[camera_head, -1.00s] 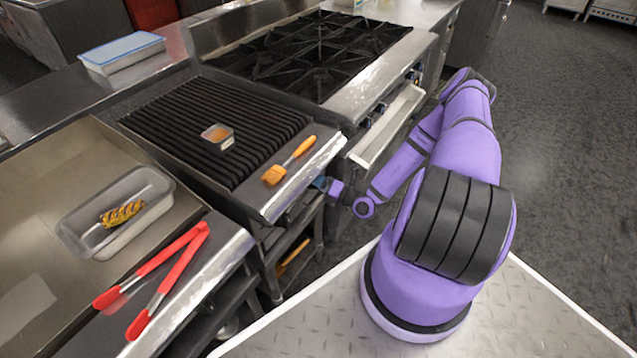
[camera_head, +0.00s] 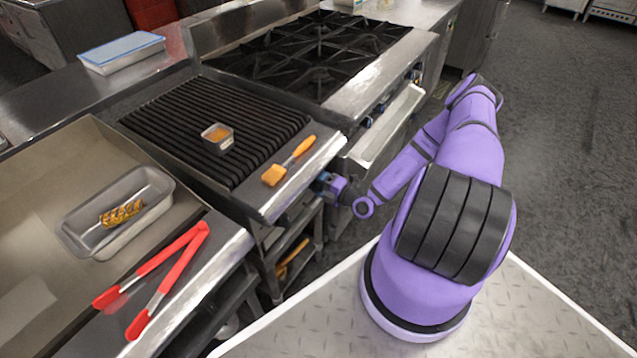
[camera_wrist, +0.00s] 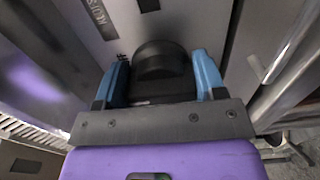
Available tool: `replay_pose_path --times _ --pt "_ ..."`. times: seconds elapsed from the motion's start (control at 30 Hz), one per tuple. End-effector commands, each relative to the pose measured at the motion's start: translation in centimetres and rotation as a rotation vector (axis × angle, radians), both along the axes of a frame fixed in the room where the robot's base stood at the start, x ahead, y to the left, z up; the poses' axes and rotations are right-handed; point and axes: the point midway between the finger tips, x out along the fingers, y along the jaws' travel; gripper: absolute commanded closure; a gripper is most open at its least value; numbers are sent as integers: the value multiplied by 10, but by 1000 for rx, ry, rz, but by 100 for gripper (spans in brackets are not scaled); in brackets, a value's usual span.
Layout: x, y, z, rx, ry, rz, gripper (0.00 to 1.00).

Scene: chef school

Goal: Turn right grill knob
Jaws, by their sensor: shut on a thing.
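The grill (camera_head: 215,130) stands in the middle of the head view, with its front panel facing my arm. A dark round knob (camera_wrist: 160,60) shows on the grill's front panel in the wrist view. My gripper (camera_wrist: 163,80) has one blue finger on each side of the knob and is shut on it. In the head view my gripper (camera_head: 328,184) is at the right end of the grill's front, just under the metal ledge. The knob is hidden in the head view.
Red tongs (camera_head: 160,275) and a metal pan (camera_head: 118,212) are at left. A burner range (camera_head: 320,60) adjoins behind the grill.

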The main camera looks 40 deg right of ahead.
Motion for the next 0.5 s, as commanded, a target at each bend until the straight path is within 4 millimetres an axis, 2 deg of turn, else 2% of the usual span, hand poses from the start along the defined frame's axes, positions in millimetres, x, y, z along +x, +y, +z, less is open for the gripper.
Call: replay_pose_path --times 0.33,0.37,0.47,0.5 --pt "0 -1 -1 1 3 -2 60" --pt "0 -1 -1 1 3 -2 34" --pt "0 -1 -1 1 3 -2 11" --pt "0 -1 -1 1 3 -2 11"
